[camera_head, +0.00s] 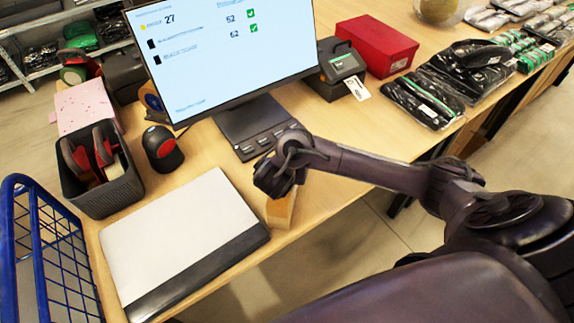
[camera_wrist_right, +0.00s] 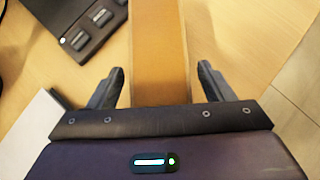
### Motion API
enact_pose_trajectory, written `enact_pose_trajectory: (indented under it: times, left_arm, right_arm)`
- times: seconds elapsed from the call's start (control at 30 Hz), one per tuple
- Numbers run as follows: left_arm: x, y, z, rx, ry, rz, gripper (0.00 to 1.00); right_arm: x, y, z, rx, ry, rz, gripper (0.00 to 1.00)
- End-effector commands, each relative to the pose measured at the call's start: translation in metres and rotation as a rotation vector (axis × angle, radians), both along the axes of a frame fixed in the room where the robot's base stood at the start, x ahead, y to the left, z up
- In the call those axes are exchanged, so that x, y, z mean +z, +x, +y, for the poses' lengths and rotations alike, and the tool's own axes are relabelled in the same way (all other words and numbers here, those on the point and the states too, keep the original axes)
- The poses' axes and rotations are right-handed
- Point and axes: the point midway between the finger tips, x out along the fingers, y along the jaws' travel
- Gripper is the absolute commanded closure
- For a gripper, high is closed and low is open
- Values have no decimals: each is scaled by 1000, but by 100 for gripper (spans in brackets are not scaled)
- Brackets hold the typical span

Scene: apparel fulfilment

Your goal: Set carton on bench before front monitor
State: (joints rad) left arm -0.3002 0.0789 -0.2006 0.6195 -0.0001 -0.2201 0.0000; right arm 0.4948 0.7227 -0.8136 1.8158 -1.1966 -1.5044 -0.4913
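A narrow brown carton (camera_head: 281,210) is at the front edge of the wooden bench (camera_head: 330,134), before the front monitor (camera_head: 220,45) and its dark stand. My right gripper (camera_head: 277,184) is over the carton and hides much of it in the head view. In the right wrist view, the carton (camera_wrist_right: 160,50) lies between the two fingers of my right gripper (camera_wrist_right: 161,84), with a visible gap on each side. The fingers are open. My left gripper is not in view.
A white and black flat panel (camera_head: 180,240) lies left of the carton. A scanner (camera_head: 161,145), a dark bin of tools (camera_head: 106,190) and a label printer (camera_head: 338,70) stand nearby. A red box (camera_head: 378,45) and packed garments (camera_head: 455,80) lie further right.

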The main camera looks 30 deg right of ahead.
Motion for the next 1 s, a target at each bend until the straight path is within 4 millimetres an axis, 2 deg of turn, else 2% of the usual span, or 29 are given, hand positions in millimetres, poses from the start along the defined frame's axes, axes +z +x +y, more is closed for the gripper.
enact_pose_trajectory:
  times: [0.27, 0.63, 0.8, 1.0]
  left_arm:
    - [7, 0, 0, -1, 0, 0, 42]
    - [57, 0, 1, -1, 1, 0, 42]
    - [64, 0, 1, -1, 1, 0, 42]
    - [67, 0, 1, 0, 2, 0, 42]
  right_arm:
    - [7, -2, 2, 1, 2, 1, 26]
    - [61, -41, 36, 1, 7, 3, 26]
    - [78, -56, 49, 1, 4, 1, 26]
    - [87, -64, 55, 1, 2, 1, 26]
